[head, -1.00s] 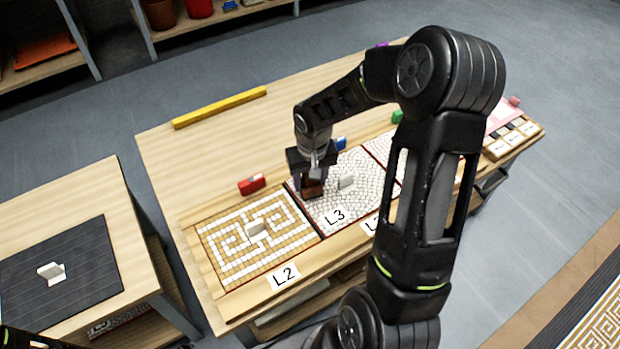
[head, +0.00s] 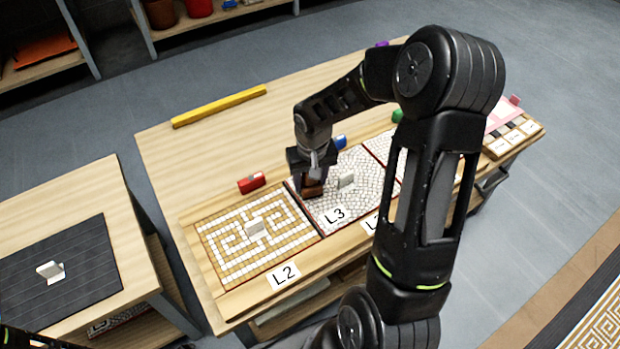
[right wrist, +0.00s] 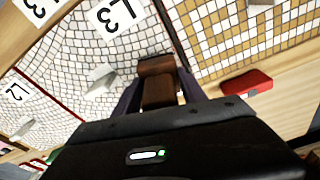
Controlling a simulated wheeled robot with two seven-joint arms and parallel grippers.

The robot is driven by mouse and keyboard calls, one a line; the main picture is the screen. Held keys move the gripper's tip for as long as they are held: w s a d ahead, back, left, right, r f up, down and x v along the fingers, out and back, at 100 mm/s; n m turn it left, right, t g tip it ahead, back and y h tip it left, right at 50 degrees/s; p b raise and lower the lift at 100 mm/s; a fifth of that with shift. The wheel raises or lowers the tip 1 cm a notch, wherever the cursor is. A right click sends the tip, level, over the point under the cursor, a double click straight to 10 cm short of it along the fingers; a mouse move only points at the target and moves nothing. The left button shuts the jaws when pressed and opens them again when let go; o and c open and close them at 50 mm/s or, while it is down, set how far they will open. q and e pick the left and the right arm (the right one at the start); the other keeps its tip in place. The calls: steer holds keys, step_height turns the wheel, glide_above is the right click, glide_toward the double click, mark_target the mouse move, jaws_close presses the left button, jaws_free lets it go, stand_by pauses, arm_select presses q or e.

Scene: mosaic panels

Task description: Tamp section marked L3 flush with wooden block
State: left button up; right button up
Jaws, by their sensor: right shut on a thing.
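The section marked L3 (head: 362,170) is a panel of pale tiles in a fan pattern, set on the wooden table. Its label L3 (head: 335,216) lies at its front edge. My right gripper (head: 312,184) is shut on the brown wooden block (head: 313,190), over the left part of L3 near its border with L2. The right wrist view shows the block (right wrist: 158,82) between the fingers, low over or on the tiles (right wrist: 107,50); contact cannot be told. A small white piece (head: 346,181) stands on L3 beside the block. My left gripper is not clearly visible.
Panel L2 (head: 290,236) lies left of L3 with a small white piece on it. A red block (head: 251,183) and a blue block (head: 340,142) sit behind the panels. A yellow bar (head: 220,106) lies at the back. My right arm hides panels to the right.

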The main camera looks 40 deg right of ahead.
steer(key=shift+s+f+b, duration=0.1)
steer(key=shift+f+b, duration=0.4)
steer(key=shift+b, duration=0.1)
stand_by(3.5)
steer(key=shift+r+p, duration=2.6)
steer(key=shift+r, duration=0.95)
